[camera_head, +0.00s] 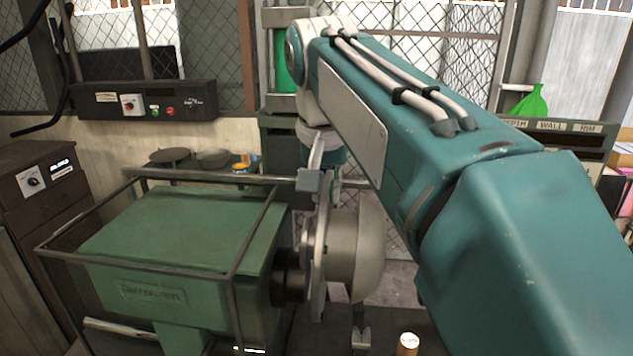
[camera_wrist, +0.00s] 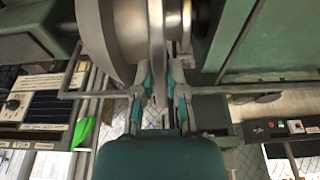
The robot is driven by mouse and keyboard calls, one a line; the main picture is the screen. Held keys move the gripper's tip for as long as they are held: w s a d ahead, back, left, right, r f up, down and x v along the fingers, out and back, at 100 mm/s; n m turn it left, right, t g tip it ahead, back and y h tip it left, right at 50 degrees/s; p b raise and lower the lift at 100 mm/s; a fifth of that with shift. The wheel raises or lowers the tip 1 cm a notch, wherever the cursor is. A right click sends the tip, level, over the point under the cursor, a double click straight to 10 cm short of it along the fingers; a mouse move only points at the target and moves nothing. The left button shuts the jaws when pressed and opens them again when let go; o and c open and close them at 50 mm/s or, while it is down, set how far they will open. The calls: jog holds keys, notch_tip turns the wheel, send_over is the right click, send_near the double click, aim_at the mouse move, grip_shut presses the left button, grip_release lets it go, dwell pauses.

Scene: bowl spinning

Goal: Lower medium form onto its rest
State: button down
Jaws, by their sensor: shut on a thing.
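A pale metal rounded form (camera_head: 362,245), which I take to be the medium form, is beside the green lathe's dark spindle nose (camera_head: 288,280). A thin upright disc edge lies between them. The form shows large at the top left in the wrist view (camera_wrist: 108,35). My gripper (camera_head: 322,190) points down from above at the disc's top edge. In the wrist view, its two fingers (camera_wrist: 163,85) close on either side of this thin edge. Whether the form still touches the spindle is hidden. I cannot make out which surface is its rest.
The green headstock (camera_head: 180,260) stands left, inside a dark bar frame (camera_head: 235,260). Dark round pieces (camera_head: 170,155) sit on a ledge behind. A switch panel (camera_head: 145,101) is on the back wall. A green bag (camera_head: 530,101) is at the right.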

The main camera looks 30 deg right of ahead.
jog(key=s+a, duration=0.4)
jog(key=s, duration=0.3)
jog(key=s+a, duration=0.4)
jog(key=s, duration=0.4)
jog(key=shift+a, duration=0.3)
dwell(0.6)
dwell(0.4)
